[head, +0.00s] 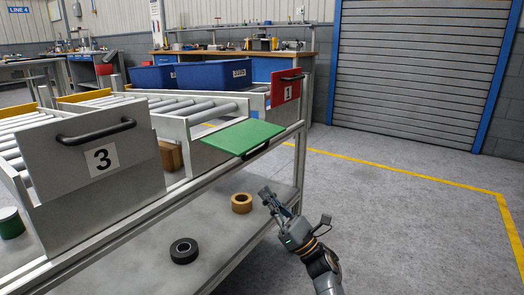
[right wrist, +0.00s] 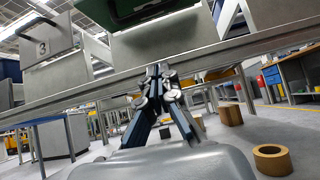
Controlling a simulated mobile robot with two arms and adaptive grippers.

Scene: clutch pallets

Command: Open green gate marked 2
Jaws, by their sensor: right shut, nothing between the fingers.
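The green gate (head: 243,137) is hinged down and lies nearly flat, sticking out from the front of its roller lane. Its dark handle (head: 256,149) is along the outer edge, and no number shows on the visible face. In the right wrist view the green gate (right wrist: 98,14) is at the top, partly cut off. My right gripper (head: 270,198) is below and in front of the gate, apart from it. Its fingertips (right wrist: 158,72) are together and empty. My left gripper is not in view.
Grey gate 3 (head: 100,155) stands upright on the left, and red gate 1 (head: 286,88) stands upright beyond. Blue bins (head: 213,74) sit on the far rollers. A tan roll (head: 241,203) and a black roll (head: 184,250) lie on the lower shelf. Floor to the right is clear.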

